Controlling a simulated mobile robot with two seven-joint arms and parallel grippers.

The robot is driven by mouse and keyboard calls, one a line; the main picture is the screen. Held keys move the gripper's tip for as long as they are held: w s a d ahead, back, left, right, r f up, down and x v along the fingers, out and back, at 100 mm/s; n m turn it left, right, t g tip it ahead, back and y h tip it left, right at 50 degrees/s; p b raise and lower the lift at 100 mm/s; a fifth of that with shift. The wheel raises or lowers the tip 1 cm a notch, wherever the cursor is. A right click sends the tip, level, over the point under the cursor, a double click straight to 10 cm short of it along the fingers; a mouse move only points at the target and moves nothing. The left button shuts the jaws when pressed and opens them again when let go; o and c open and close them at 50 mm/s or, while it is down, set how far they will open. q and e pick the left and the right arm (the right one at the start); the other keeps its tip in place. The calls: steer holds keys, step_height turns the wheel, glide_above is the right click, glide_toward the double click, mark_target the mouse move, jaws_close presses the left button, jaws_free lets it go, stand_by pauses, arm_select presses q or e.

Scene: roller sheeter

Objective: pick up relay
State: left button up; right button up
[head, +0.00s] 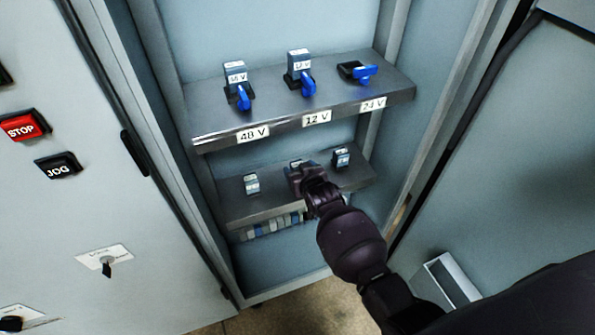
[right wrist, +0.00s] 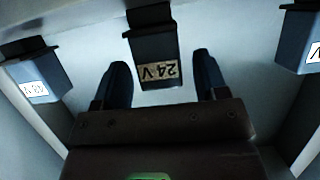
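A relay marked 24 V (right wrist: 155,60) stands upside down in the right wrist view, between the two fingers of my right gripper (right wrist: 160,82). The fingers are apart, with a small gap visible on the relay's right side. In the head view, my right gripper (head: 300,176) is at the middle of the lower shelf and mostly hides the middle relay (head: 296,162). Other relays stand on that shelf at left (head: 251,184) and right (head: 341,158). My left gripper is not in view.
The upper shelf (head: 290,121) carries labels 48 V, 12 V and 24 V. Relays sit in its 48 V (head: 235,72) and 12 V (head: 299,62) sockets; the 24 V socket (head: 352,71) is empty. Each has a blue lever. Cabinet walls close in both sides.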

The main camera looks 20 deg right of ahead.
steer(key=c, duration=0.9)
step_height(320, 180, up, 9)
steer(key=p, duration=0.2)
steer(key=shift+f+p, duration=0.15)
steer(key=shift+p, duration=0.2)
steer(key=shift+c, duration=0.2)
arm_select(q)
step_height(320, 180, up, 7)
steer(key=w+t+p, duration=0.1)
steer(key=p, duration=0.2)
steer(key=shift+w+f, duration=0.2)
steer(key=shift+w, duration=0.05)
arm_select(e)
step_height(320, 180, up, 4)
steer(key=shift+r, duration=0.2)
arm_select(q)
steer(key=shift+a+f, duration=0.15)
